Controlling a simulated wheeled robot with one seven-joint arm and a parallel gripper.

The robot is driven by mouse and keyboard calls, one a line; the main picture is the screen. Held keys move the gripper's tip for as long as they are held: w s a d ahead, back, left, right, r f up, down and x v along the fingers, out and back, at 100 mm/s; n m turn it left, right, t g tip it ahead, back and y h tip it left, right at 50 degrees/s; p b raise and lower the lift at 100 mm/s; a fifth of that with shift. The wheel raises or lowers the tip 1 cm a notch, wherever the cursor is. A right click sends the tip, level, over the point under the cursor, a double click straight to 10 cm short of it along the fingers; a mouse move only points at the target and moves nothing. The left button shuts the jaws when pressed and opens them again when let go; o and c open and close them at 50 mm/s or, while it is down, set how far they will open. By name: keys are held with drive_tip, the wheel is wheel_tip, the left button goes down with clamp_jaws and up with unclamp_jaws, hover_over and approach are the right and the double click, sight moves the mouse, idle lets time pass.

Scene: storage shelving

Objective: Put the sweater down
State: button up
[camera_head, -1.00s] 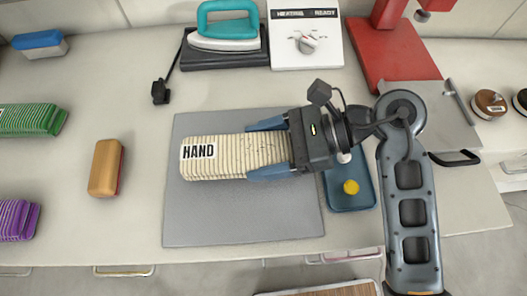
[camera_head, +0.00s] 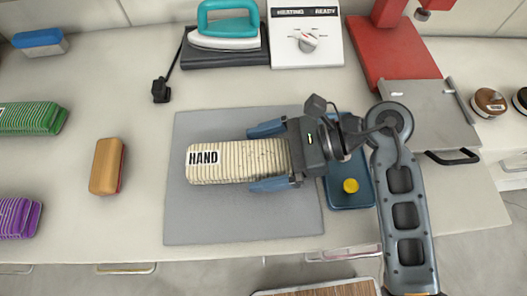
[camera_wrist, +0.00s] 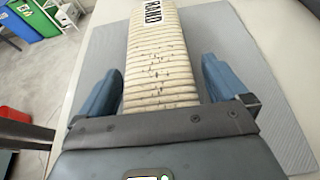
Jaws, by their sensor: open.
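The sweater (camera_head: 238,161) is a cream, ribbed, folded block with a "HAND" label at its left end. It lies on the grey mat (camera_head: 240,225) on the counter. My gripper (camera_head: 268,157) is at its right end, with the two blue fingers open on either side and a gap between each finger and the fabric. In the wrist view the sweater (camera_wrist: 162,75) runs away from me between the spread fingers of my gripper (camera_wrist: 160,88). Small dark specks show on its top. Its underside is hidden.
A teal iron (camera_head: 228,27) on a dark base and a white control box (camera_head: 305,45) stand behind the mat. An orange-brown block (camera_head: 106,166) lies to the left, near green (camera_head: 32,118) and purple (camera_head: 18,217) folded items. A blue tray (camera_head: 348,190) is right of the mat.

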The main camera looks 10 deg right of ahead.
drive_tip(key=shift+r, duration=0.15)
drive_tip(key=b+v, duration=0.1)
drive_tip(key=v, duration=1.1)
drive_tip(key=shift+b, duration=0.3)
